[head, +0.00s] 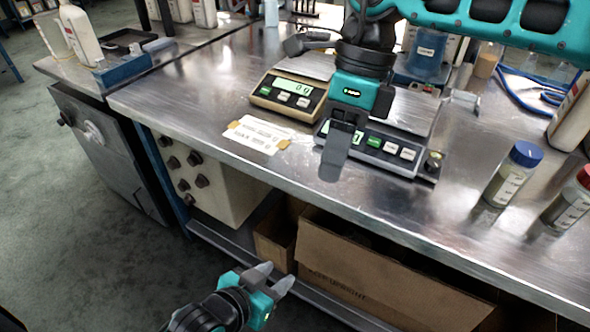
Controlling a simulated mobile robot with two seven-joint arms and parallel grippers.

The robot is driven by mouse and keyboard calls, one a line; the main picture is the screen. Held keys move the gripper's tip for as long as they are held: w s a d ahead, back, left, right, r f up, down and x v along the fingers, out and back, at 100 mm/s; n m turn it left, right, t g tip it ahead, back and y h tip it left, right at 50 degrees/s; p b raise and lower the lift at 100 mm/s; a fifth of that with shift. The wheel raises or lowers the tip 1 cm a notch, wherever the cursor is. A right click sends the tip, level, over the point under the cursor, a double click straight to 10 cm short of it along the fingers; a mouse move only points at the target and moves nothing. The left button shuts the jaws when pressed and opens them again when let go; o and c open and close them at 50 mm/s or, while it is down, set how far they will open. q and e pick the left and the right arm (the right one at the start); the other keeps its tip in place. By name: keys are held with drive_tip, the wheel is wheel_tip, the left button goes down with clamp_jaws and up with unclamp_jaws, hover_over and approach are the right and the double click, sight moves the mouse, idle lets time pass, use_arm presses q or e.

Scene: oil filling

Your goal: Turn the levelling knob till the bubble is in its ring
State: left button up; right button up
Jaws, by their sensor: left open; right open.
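A grey balance (400,165) stands on the steel bench, its left part and display partly hidden by my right gripper. A small dark knob-like part with a yellowish top (433,162) is at its front right corner. I cannot make out a bubble or ring at this size. A cream balance (262,103) with a lit green display stands to its left. My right gripper (334,172) is open, pointing down in front of the grey balance's left end, apart from the corner part. My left gripper (277,276) is open and empty, low in front of the bench.
A printed card (257,134) is taped to the bench left of the grey balance. A blue-capped bottle (510,175) and a red-capped bottle (572,202) stand at right. Cardboard boxes (380,285) sit on the shelf below. The bench's front left is clear.

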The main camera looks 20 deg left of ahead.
drive_tip(key=s+a+y, duration=0.1)
drive_tip(key=s+a, duration=0.1)
drive_tip(key=s+a+f+g+y, duration=0.1)
drive_tip(key=s+a, duration=0.1)
idle(0.6)
